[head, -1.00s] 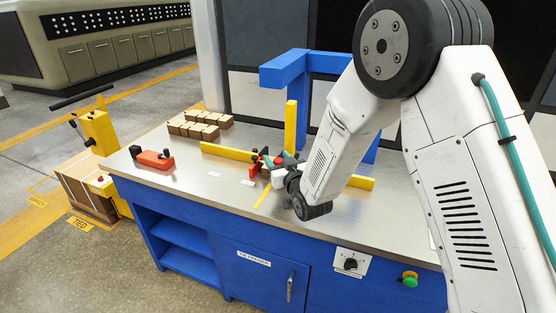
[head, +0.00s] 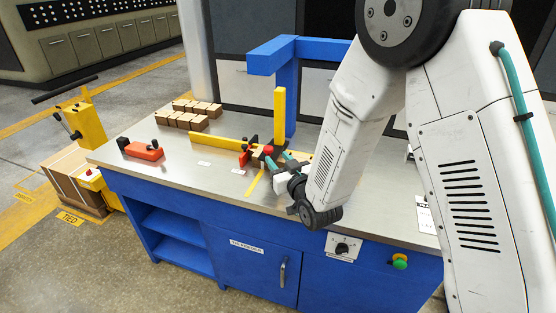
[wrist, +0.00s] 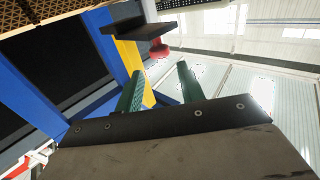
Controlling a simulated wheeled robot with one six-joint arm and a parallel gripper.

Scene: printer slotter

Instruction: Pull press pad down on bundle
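The press pad is a black plate with a red knob (head: 268,149), in front of a yellow post (head: 280,117) under a blue frame. The wrist view appears inverted: the black plate (wrist: 140,27) lies above the red knob (wrist: 158,48) in the picture. My gripper (wrist: 157,78) is open, with green fingers apart and nothing between them. The knob is beyond the fingertips, roughly in line with their gap. In the head view my gripper (head: 278,157) is just right of the knob. A brown surface at the wrist view's top may be the bundle; the pad's contact with it cannot be seen.
The metal bench (head: 185,176) carries a yellow fence (head: 220,145), a red and black tool (head: 141,149) and brown bundles (head: 187,115) at the back left. The blue frame (head: 287,55) rises close behind my gripper. The bench's front left is mostly clear.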

